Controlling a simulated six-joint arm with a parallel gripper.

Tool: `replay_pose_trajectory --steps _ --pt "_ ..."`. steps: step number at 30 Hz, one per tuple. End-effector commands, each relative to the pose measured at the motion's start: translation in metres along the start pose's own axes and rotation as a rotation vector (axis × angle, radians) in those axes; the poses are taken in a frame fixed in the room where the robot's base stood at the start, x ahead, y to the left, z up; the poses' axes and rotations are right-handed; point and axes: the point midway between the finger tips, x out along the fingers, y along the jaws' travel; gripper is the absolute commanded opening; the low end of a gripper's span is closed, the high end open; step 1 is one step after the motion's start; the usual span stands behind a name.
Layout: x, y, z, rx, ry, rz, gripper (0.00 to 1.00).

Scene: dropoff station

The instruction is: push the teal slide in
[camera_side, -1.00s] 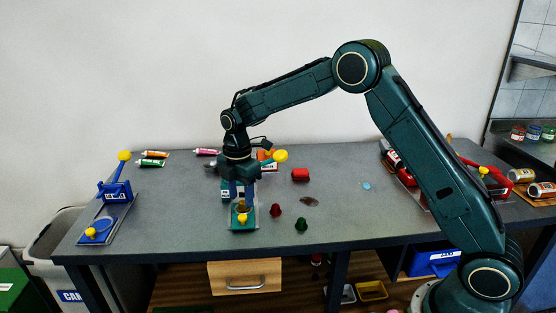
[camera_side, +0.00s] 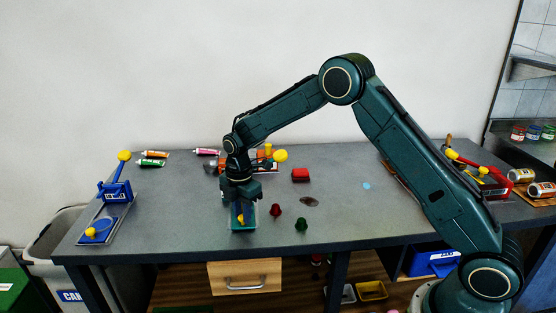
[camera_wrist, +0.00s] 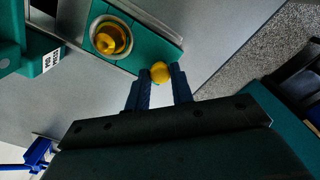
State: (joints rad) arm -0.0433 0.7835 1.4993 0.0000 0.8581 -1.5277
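The teal slide station (camera_side: 243,227) stands near the table's front edge in the side view, mostly hidden under my gripper (camera_side: 241,211). In the wrist view its teal plate (camera_wrist: 150,48) carries a pale round ring with a yellow knob (camera_wrist: 111,39) in it. A yellow ball (camera_wrist: 160,72) shows at the plate's near edge, between the fingertips of my gripper (camera_wrist: 162,80). The fingers point down and stand about one ball width apart. I cannot tell whether they press on the ball. A teal block (camera_wrist: 38,52) with a white label is at the left.
A blue lever station (camera_side: 115,192) stands at the left. Behind the teal station is an orange device with a yellow ball (camera_side: 280,156).

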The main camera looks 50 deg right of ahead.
Motion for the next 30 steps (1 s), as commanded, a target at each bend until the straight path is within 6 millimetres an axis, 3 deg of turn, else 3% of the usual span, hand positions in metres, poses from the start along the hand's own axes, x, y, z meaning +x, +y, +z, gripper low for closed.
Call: replay_pose_trajectory --steps 3,11,30 --pt "0.0 0.0 0.0 0.0 0.0 -0.001 0.0" --pt "-0.001 0.004 0.004 0.001 0.0 0.001 0.0" --pt "-0.001 0.058 0.055 0.001 0.0 0.005 0.0"
